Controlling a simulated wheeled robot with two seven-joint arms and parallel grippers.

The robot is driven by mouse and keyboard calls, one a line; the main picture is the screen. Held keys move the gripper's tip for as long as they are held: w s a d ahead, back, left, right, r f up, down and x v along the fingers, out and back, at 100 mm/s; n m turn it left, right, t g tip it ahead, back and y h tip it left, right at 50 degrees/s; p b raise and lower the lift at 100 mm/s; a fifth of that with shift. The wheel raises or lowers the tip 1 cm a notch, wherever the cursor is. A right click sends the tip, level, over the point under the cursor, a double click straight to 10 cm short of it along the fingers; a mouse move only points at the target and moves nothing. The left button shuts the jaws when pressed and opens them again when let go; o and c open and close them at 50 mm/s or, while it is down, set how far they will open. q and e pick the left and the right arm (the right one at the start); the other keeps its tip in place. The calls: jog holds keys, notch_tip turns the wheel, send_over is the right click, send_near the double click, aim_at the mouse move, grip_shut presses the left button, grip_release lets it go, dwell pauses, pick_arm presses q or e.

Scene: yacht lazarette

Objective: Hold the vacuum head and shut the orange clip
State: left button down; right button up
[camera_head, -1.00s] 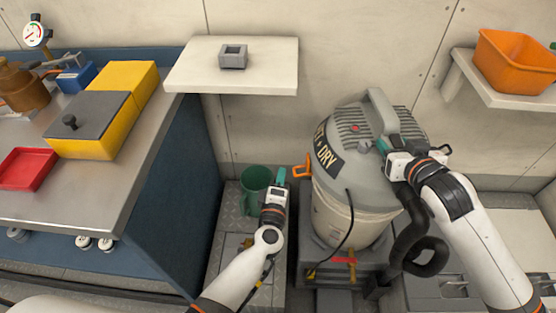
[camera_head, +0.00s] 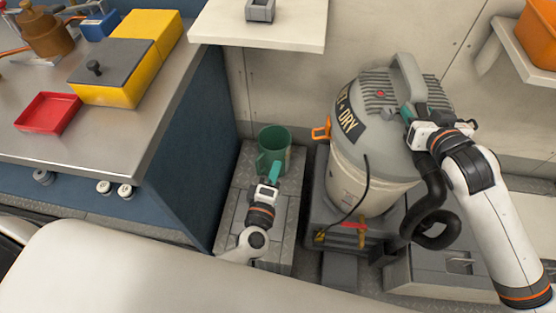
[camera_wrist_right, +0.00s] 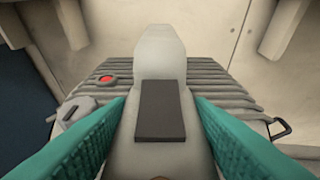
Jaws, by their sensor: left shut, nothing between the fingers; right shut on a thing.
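The grey wet-and-dry vacuum stands upright on a dark base, with its rounded vacuum head (camera_head: 372,112) on top of the pale drum (camera_head: 362,190). The orange clip (camera_head: 321,130) sticks out from the left side of the vacuum, near the seam. My right gripper (camera_head: 408,120) is shut on the vacuum head's grey handle. In the right wrist view its teal fingers lie on both sides of the handle (camera_wrist_right: 160,50). My left gripper (camera_head: 274,174) is shut and empty, in front of the green mug and apart from the clip, lower and to its left.
A green mug (camera_head: 274,146) stands on the grey step just beyond my left gripper. A black hose (camera_head: 425,225) curls at the vacuum's right. A steel counter (camera_head: 130,135) with a yellow box and red tray bounds the left. A white shelf (camera_head: 290,30) hangs above.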

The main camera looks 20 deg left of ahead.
dwell(0.3)
jog(key=o, duration=1.3)
jog(key=shift+s, duration=0.1)
jog(key=v, duration=1.2)
jog(key=o, duration=0.4)
